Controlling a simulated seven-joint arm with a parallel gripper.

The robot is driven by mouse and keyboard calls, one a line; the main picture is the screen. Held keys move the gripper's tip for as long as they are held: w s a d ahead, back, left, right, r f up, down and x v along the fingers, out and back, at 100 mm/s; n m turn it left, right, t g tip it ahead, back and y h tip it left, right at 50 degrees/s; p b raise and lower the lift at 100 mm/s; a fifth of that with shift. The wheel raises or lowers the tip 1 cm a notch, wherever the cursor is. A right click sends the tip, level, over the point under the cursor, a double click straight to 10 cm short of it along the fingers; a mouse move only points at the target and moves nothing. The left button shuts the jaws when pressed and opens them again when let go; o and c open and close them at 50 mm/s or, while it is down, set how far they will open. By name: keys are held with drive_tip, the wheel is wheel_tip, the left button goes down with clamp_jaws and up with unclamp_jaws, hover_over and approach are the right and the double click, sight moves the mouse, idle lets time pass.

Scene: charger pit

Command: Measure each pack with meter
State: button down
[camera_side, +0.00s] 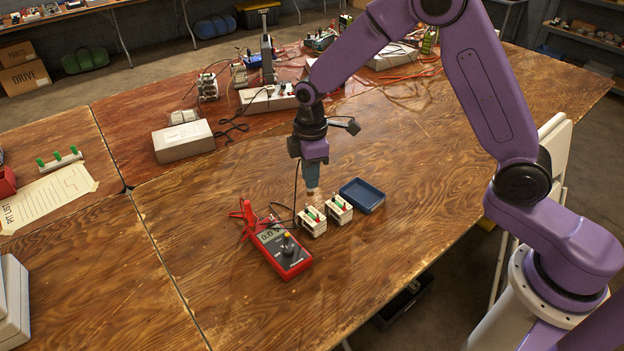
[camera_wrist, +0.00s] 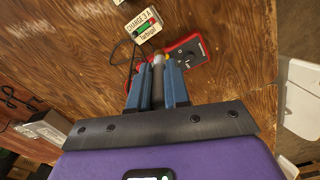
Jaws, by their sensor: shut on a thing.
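The red meter (camera_side: 288,262) lies on the wooden table, with a lit display, a dial and coiled red lead. Two white packs (camera_side: 312,224) (camera_side: 339,212) with green and red tops stand side by side, right of the meter. My gripper (camera_side: 311,190) is above and just behind them, pointing down. Its blue fingers are shut on a slim, grey-brown probe (camera_wrist: 158,66); a dark lead runs from near the gripper toward the meter.
An empty-looking blue tray (camera_side: 362,196) sits right of the packs. A white box (camera_side: 183,141) stands at the back left. A paper list (camera_side: 48,197) and a rack with green pegs (camera_side: 60,160) are at the left. The table front is clear.

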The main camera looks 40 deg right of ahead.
drive_tip(key=shift+w+d+f, duration=0.4)
drive_tip(key=shift+w+f, duration=0.35)
drive_tip(key=shift+f, duration=0.55)
drive_tip(key=shift+w+d+f, duration=0.35)
drive_tip(key=shift+w+f, duration=0.45)
drive_tip(key=shift+f, duration=0.45)
drive_tip(key=shift+w+d+f, duration=0.4)
drive_tip(key=shift+w+f, duration=0.35)
drive_tip(key=shift+f, duration=0.55)
drive_tip(key=shift+f, duration=0.95)
drive_tip(key=c, duration=0.7)
unclamp_jaws()
drive_tip(key=shift+r, duration=0.15)
drive_tip(key=shift+r, duration=3.65)
